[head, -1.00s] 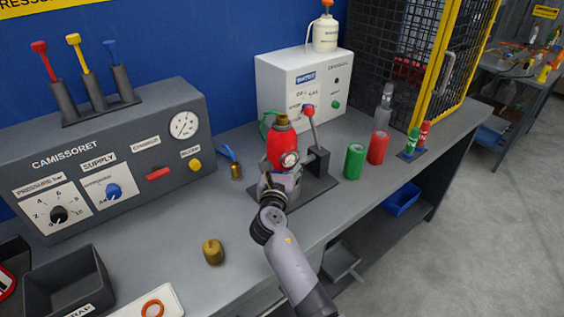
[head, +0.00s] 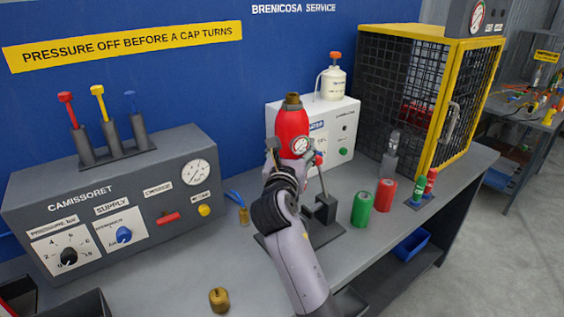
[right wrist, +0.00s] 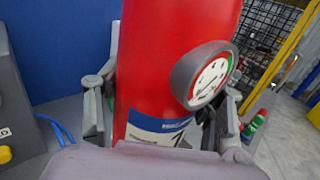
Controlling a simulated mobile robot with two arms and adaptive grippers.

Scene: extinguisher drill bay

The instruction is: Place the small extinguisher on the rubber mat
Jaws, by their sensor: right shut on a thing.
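The small red extinguisher (head: 290,128) has a brass-coloured neck and a round gauge. My right gripper (head: 285,158) is shut around its lower body and holds it upright above the bench. In the right wrist view the red body (right wrist: 175,60) stands between the two fingers (right wrist: 165,112), with the gauge facing the camera. A dark flat plate (head: 322,236) with a post and lever lies below on the bench, partly hidden by my arm. I cannot pick out a rubber mat for certain. My left gripper is not in view.
A grey control panel (head: 120,205) stands left, a white box (head: 345,125) and yellow-framed cage (head: 405,85) behind and right. Green (head: 362,208) and red (head: 385,195) cylinders stand right of the plate. A brass cap (head: 219,299) sits at the front.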

